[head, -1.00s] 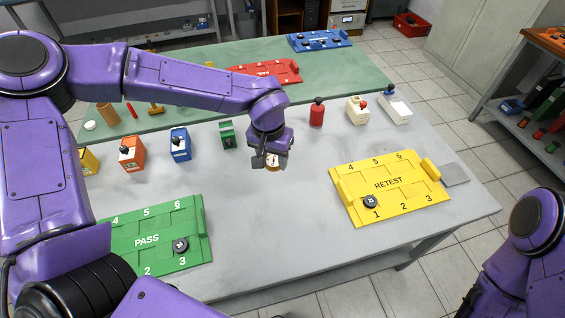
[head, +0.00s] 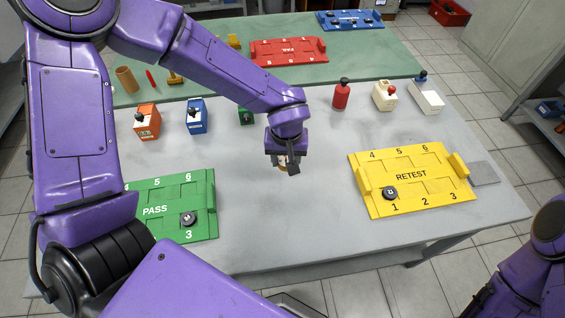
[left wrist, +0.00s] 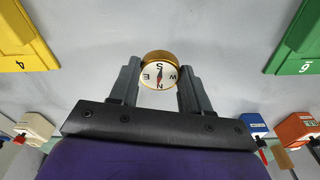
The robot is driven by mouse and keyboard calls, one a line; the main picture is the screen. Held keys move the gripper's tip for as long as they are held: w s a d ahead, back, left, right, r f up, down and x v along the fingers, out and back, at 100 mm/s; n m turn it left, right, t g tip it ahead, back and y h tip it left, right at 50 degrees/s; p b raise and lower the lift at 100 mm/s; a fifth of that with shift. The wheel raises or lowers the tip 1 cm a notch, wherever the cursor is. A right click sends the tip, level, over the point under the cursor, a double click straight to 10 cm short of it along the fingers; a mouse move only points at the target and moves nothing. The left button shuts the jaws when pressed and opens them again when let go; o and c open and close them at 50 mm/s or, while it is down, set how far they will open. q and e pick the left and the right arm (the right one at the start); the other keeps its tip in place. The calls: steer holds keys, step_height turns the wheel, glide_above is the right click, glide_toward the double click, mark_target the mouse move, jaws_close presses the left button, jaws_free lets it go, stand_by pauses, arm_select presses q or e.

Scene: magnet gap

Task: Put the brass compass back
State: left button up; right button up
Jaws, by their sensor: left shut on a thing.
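In the head view my left gripper (head: 284,163) is over the middle of the grey table, and only a small part of the compass (head: 282,166) shows beside the fingers. I cannot tell exactly how high it is above the table. The fingers of my right gripper are not in view.
The green PASS tray (head: 172,190) lies left, holding a dark puck (head: 188,219). The yellow RETEST tray (head: 440,180) lies right, with another puck (head: 390,193). Red (head: 290,47) and blue (head: 350,16) trays lie beyond.

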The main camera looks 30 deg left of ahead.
mark_target(281, 172)
arm_select(q)
steer(key=a+f, duration=0.1)
steer(key=f, duration=0.1)
steer(key=w+f, duration=0.1)
steer(key=f, duration=0.1)
steer(key=w+a+f, duration=0.1)
steer(key=f, duration=0.2)
steer(key=shift+a, duration=0.35)
steer(key=shift+f, duration=0.2)
steer(key=shift+s+r, duration=0.1)
steer(key=o, duration=1.1)
steer(key=shift+f, duration=0.2)
steer(key=r, duration=0.4)
steer(key=s+r, duration=0.1)
steer(key=r, duration=0.3)
steer(key=r+p, duration=0.1)
steer(key=r, duration=0.3)
steer(key=shift+s+d+r, duration=0.15)
steer(key=shift+d, duration=0.25)
